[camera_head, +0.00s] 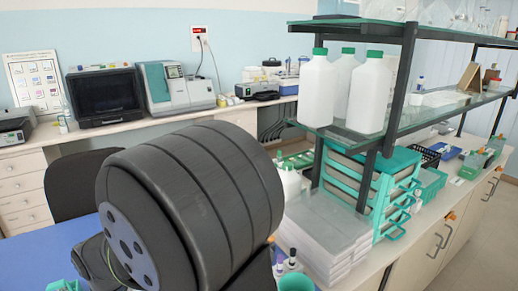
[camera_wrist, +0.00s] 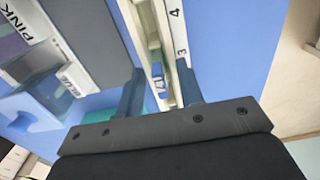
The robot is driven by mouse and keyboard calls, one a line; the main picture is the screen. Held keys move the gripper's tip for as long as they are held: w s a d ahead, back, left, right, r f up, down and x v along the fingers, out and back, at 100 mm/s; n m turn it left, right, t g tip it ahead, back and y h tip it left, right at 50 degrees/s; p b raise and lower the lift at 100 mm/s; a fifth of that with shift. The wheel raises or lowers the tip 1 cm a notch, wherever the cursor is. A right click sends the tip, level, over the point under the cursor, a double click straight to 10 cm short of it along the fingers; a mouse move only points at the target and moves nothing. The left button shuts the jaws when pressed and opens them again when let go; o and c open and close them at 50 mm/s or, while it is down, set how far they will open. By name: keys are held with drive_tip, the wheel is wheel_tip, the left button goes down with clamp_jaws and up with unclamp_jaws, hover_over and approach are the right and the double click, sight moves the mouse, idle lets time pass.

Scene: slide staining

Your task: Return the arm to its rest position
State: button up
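My gripper (camera_wrist: 159,82) shows in the wrist view with its two dark fingers apart and nothing visibly held between them. A pale strip or rack (camera_wrist: 178,32) marked 3 and 4 lies beyond the fingertips, with a small blue piece showing in the gap between them. In the head view my dark, ribbed arm (camera_head: 190,195) fills the lower middle and hides much of the bench. My gripper cannot be made out in that view.
The wrist view shows a blue work surface (camera_wrist: 235,40), a container labelled PINK (camera_wrist: 35,35) and a translucent blue block (camera_wrist: 38,108).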

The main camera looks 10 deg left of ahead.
wheel_tip(320, 180, up, 9)
drive_tip(key=shift+f, duration=0.1)
drive_tip(key=w, duration=0.1)
drive_tip(key=w+m, duration=0.1)
drive_tip(key=w+r+m, duration=0.1)
drive_tip(key=shift+a, duration=0.35)
idle(1.0)
